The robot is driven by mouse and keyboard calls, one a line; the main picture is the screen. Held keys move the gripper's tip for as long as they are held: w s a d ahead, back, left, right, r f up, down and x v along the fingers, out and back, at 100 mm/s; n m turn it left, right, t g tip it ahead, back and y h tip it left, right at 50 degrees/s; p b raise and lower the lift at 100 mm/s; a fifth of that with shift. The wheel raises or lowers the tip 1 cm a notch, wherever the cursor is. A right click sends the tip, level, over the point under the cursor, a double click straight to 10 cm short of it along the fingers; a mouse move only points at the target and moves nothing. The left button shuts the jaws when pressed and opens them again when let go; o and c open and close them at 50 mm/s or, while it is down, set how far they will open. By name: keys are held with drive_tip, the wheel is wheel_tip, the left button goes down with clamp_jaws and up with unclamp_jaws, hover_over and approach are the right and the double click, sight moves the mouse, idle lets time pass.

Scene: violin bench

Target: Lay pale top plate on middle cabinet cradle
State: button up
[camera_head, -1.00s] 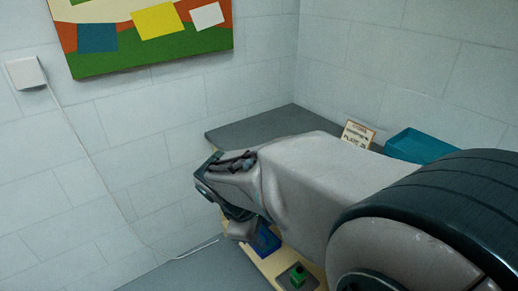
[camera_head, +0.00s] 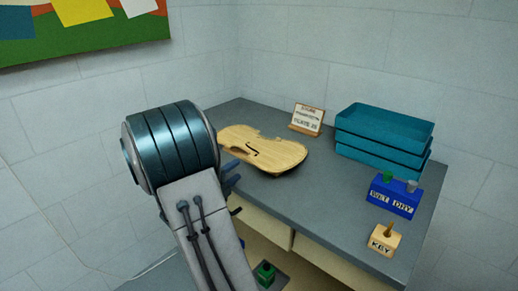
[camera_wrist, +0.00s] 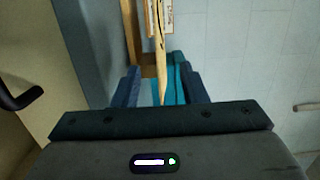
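The pale top plate (camera_head: 268,152), violin-shaped with dark sound holes, lies flat on or just above the grey bench in the head view. A dark strip shows under its near right edge; I cannot tell what supports it. My gripper (camera_head: 234,178) is at the plate's near left edge, mostly hidden behind my arm. In the wrist view my gripper (camera_wrist: 160,82) has its two blue fingers apart. The plate (camera_wrist: 159,62) shows edge-on between them, with gaps visible on both sides. No cradle on a middle cabinet can be made out.
Stacked teal trays (camera_head: 385,130) stand at the back right of the bench (camera_head: 330,190), beside a small sign (camera_head: 306,118). A blue WET/DRY block (camera_head: 394,194) and a wooden KEY block (camera_head: 384,238) sit near the right edge. A green-topped object (camera_head: 264,273) is low in front.

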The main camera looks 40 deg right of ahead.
sight(255, 156)
drive_tip(key=b+x, duration=0.1)
drive_tip(key=x, duration=1.1)
drive_tip(key=shift+d+b, duration=0.25)
drive_tip(key=shift+b, duration=0.05)
clamp_jaws()
